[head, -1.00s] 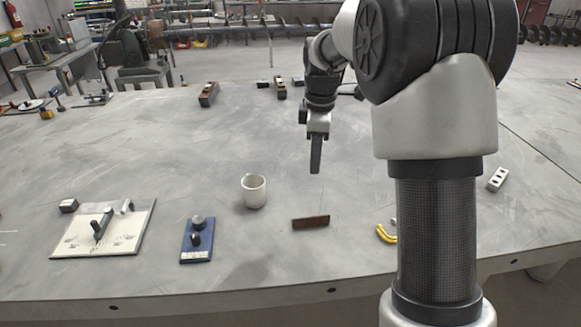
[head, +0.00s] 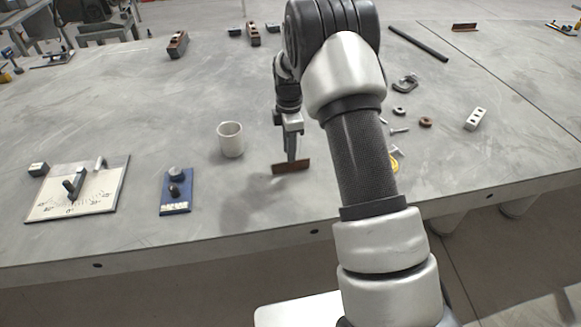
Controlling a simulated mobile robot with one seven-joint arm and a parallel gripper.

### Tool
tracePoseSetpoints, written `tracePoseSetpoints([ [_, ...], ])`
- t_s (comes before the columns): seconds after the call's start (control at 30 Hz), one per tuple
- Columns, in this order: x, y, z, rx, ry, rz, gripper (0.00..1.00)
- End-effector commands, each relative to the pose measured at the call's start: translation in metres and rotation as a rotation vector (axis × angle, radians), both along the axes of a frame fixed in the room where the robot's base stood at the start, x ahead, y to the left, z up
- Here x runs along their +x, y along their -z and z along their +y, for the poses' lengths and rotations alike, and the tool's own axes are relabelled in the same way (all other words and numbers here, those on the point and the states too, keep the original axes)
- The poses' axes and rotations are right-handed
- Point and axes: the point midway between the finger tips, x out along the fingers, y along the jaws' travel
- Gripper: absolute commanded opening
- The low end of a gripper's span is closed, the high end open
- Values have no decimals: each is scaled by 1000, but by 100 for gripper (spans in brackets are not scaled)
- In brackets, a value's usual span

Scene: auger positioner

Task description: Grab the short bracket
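A short rust-brown bracket (head: 302,164) lies on the grey table near its front edge, right of the white mug. My gripper (head: 291,157) points down at it from above, with its fingertips at the bracket's middle and covering part of it. The fingers show edge-on as one dark strip, so I cannot tell whether they are open, or whether they touch the bracket. Another brown angled piece (head: 465,27) lies far off at the back right.
A white mug (head: 230,140) stands left of the bracket. A blue fixture (head: 175,192) and a white angle plate (head: 78,192) lie further left. Right of my arm are washers (head: 425,122), a clamp (head: 405,84) and a grey block with holes (head: 475,119). The table's front edge is close.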

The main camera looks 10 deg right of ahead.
Motion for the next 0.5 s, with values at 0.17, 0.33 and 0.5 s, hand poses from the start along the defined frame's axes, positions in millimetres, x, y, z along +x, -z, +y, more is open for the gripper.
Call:
tracePoseSetpoints([
  [0.17,-1,9,0,0,-1,2,26],
  [0.33,-3,33,0,-1,-1,4,26],
  [0.5,-2,54,-1,0,-1,2,26],
])
